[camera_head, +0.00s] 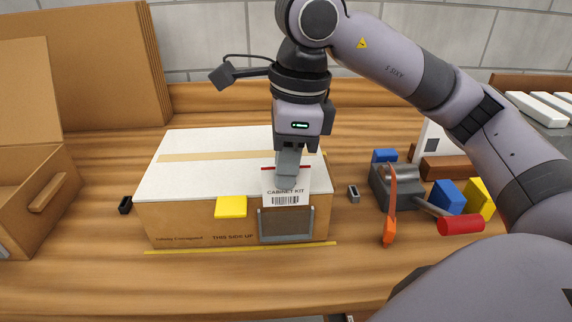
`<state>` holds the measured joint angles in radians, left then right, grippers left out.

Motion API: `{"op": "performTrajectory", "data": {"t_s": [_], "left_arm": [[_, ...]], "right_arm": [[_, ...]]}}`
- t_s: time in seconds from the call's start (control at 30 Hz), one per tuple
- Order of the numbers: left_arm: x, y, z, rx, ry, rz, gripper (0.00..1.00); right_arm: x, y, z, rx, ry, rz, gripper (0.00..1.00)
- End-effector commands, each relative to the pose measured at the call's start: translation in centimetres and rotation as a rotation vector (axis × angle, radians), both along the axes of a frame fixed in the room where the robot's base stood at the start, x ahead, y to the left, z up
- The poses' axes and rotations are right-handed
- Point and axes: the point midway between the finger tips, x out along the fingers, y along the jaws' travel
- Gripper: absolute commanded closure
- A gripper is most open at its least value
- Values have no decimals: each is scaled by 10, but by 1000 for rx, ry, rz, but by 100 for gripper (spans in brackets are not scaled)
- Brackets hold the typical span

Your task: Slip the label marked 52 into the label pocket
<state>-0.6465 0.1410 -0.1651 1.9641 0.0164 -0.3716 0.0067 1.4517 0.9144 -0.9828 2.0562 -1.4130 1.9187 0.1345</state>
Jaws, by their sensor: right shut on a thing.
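A white label (286,198) with a red top edge, the words "CABINET KIT" and a barcode hangs from my right gripper (288,170). I cannot make out a 52 on it. The gripper points down and is shut on the label's top part. The label pocket (287,224), a grey-framed dark window, is on the front face of a cardboard box (190,218) with a white top. The label's lower edge appears right at the pocket's top edge; I cannot tell whether it is inside. My left gripper is not in view.
A yellow note (231,207) is on the box front, left of the pocket. Right of the box are a small grey clip (353,194), an orange-handled tool (389,231), a grey machine with a red handle (461,224), and blue and yellow blocks. An open carton (38,192) stands left.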

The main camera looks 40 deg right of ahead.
Motion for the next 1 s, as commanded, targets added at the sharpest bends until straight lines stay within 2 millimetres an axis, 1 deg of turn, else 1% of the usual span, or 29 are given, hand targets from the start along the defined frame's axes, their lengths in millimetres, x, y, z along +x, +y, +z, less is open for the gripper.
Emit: {"op": "performTrajectory", "data": {"t_s": [1.0], "left_arm": [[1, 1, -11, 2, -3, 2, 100]], "right_arm": [[0, 0, -14, 0, 0, 1, 100]]}}
